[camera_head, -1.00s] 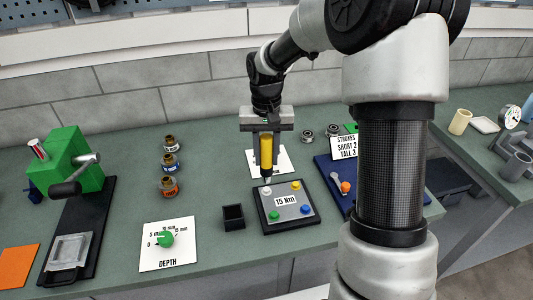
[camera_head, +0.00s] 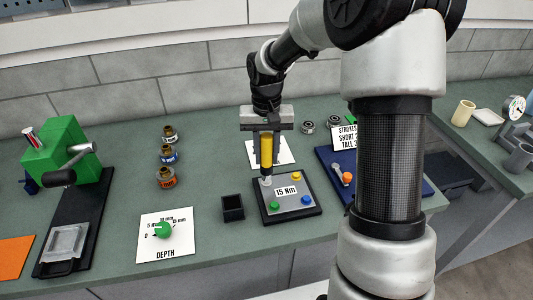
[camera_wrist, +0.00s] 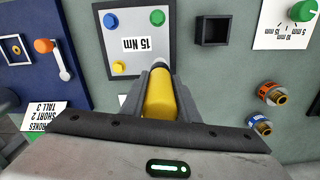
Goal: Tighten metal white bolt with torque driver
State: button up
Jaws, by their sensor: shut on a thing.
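My gripper (camera_head: 266,131) is shut on a yellow torque driver (camera_head: 266,150) with a dark tip, held upright. In the wrist view the yellow driver (camera_wrist: 160,98) sits between the fingers. The driver's tip is at the white bolt (camera_head: 266,181) on the far left corner of the grey plate (camera_head: 280,192) marked "15 Nm". I cannot tell whether the tip is seated on it. The plate also carries yellow (camera_head: 296,177), green (camera_head: 275,206) and blue (camera_head: 306,199) bolts. In the wrist view the driver mostly hides the white bolt.
A black square cup (camera_head: 233,208) stands left of the plate. Further left are a depth dial (camera_head: 166,233), three small jars (camera_head: 167,155) and a green press (camera_head: 62,150). A blue board (camera_head: 335,185) with a crank and a sign (camera_head: 348,138) stand to the right.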

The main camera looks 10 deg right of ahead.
aim_at(267, 135)
jog(key=shift+f, duration=0.3)
dwell(1.4)
jog(key=shift+r, duration=0.1)
jog(key=shift+r+p, duration=1.7)
jog(key=shift+r, duration=0.85)
